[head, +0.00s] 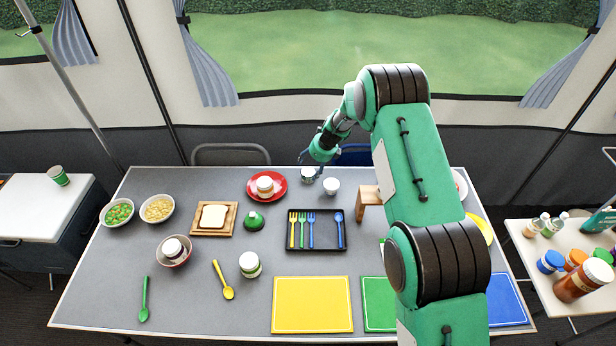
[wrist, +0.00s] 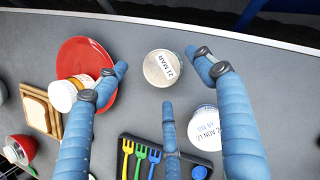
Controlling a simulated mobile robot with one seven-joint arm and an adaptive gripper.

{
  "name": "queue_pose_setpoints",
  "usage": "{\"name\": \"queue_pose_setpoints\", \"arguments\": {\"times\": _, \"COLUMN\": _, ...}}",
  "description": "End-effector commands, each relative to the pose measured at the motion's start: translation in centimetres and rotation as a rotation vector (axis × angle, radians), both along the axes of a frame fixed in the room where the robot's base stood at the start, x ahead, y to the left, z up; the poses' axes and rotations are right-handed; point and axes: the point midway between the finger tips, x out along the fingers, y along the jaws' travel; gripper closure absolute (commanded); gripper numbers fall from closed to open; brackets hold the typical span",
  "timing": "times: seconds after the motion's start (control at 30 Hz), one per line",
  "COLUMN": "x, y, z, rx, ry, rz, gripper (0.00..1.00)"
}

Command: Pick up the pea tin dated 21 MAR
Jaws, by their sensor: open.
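A tin with a pale lid reading "21 MAR" (wrist: 160,70) stands upright on the grey table, between my spread fingertips in the wrist view. In the head view it appears to be the tin (head: 308,175) just below my gripper (head: 312,162). My gripper (wrist: 158,72) is open, its three blue fingers around the tin with visible gaps. I cannot tell their height above it. A second white tin (wrist: 205,128), reading "USE BY 21 NOV", stands close by, partly hidden by the right finger; it also shows in the head view (head: 331,187).
A red plate (wrist: 80,48) with an orange-labelled jar (wrist: 63,95) lies left of the tin, partly behind the left finger. A black cutlery tray (head: 316,242) is in front. A wooden stand (head: 368,194) is to the right. Another tin (head: 249,264) stands nearer the front.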

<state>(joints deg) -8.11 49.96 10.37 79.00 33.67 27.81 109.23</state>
Motion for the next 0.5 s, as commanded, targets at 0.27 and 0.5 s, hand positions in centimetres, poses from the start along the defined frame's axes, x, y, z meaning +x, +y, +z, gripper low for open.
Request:
{"name": "queue_pose_setpoints", "arguments": {"times": 0.27, "x": 0.1, "y": 0.1, "z": -0.7, "rx": 0.000, "ry": 0.001, "rz": 0.000, "gripper": 0.31}}
{"name": "queue_pose_setpoints", "arguments": {"times": 0.5, "x": 0.6, "y": 0.7, "z": -3.3, "rx": -0.001, "ry": 0.001, "rz": 0.000, "gripper": 0.31}}
